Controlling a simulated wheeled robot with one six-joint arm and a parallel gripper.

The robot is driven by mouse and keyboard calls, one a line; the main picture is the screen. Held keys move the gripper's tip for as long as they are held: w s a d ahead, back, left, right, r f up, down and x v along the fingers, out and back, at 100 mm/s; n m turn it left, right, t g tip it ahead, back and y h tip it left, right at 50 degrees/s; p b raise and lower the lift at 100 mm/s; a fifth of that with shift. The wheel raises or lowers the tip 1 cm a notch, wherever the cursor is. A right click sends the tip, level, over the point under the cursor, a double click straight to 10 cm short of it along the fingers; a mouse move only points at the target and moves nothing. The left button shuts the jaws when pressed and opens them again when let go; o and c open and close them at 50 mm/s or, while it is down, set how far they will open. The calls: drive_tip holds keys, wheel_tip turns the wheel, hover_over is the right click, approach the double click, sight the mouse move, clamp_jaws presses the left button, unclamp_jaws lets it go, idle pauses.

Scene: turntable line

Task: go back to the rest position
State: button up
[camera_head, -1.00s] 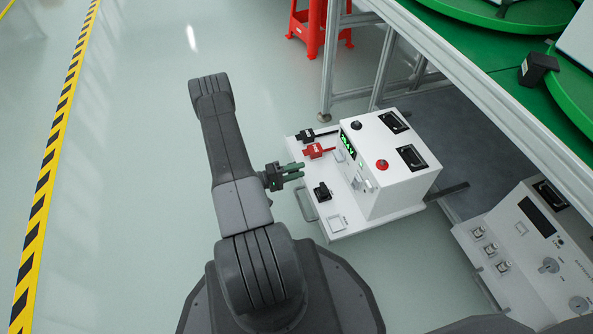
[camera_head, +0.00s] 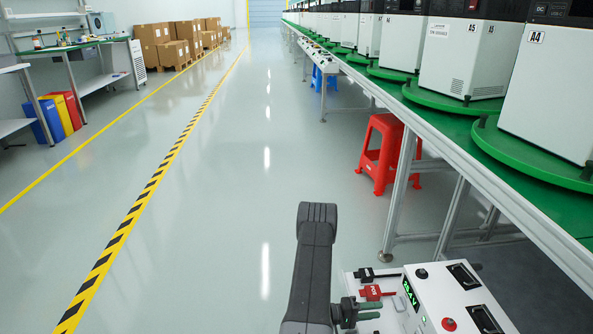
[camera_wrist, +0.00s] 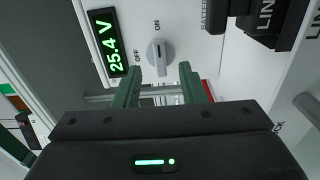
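My gripper (camera_head: 362,311) is at the left side of a white test box (camera_head: 445,300), close to a red plug (camera_head: 372,292). In the wrist view my gripper (camera_wrist: 161,72) has its two green fingers apart, with nothing held between them. Beyond the fingertips is a grey rotary knob (camera_wrist: 160,52) between OFF and ON labels. A green display (camera_wrist: 105,42) beside it reads 25.4 V. My dark arm stands up at the bottom middle of the head view. Contact between fingers and box cannot be told.
A long green-topped line (camera_head: 455,128) with white machines runs along the right. A red stool (camera_head: 380,155) stands beside its frame. A yellow-black floor stripe (camera_head: 150,190) runs at left, with cartons (camera_head: 165,42) far back. The floor between is clear.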

drive_tip(key=shift+w+d+b, duration=0.15)
drive_tip(key=shift+d+b, duration=0.3)
drive_tip(key=shift+d, duration=1.25)
drive_tip(key=shift+w+d+b, duration=0.15)
drive_tip(key=shift+d+b, duration=0.25)
drive_tip(key=shift+d, duration=1.25)
drive_tip(key=p, duration=0.4)
approach(396, 308)
drive_tip(key=d+b, duration=0.1)
drive_tip(key=d, duration=0.2)
drive_tip(key=d+b, duration=0.1)
drive_tip(key=d, duration=0.2)
drive_tip(key=d+b, duration=0.2)
drive_tip(key=shift+w+d+f, duration=0.25)
drive_tip(key=shift+w+d, duration=0.1)
drive_tip(key=shift+d, duration=0.05)
drive_tip(key=shift+w+d+r, duration=0.1)
drive_tip(key=shift+d+r, duration=0.05)
drive_tip(key=n, duration=0.4)
drive_tip(key=shift+r, duration=0.25)
drive_tip(key=shift+w+r+n, duration=0.1)
drive_tip(key=shift+r+n, duration=0.05)
drive_tip(key=shift+n, duration=1.35)
